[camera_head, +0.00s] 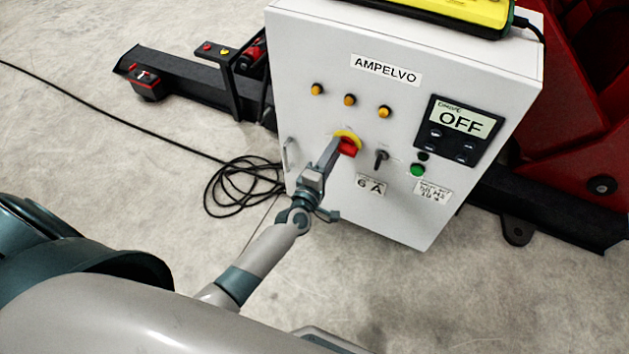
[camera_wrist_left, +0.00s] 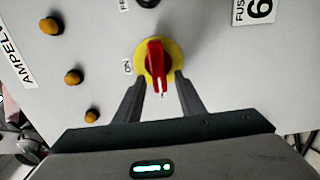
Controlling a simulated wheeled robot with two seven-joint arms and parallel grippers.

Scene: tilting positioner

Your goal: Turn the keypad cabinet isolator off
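The keypad cabinet (camera_head: 310,110) is a white box labelled AMPELVO. Its isolator (camera_head: 348,144) is a red knob on a round yellow plate on the front face. It also shows in the left wrist view (camera_wrist_left: 157,58), the knob upright in that picture with a pale mark at its lower end and an ON label left of the plate. The cabinet display (camera_head: 460,124) reads OFF. My left gripper (camera_head: 335,155) is at the isolator. In the left wrist view its fingers stand apart, either side of the knob's lower end, with yellow showing between. Contact is unclear. My right gripper is out of view.
Amber lamps (camera_head: 349,100) sit above the isolator. A black selector switch (camera_head: 381,158) and a green button (camera_head: 417,170) are to its right. A yellow device (camera_head: 470,12) lies on top of the cabinet. A coiled black cable (camera_head: 235,190) lies on the floor to the left.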

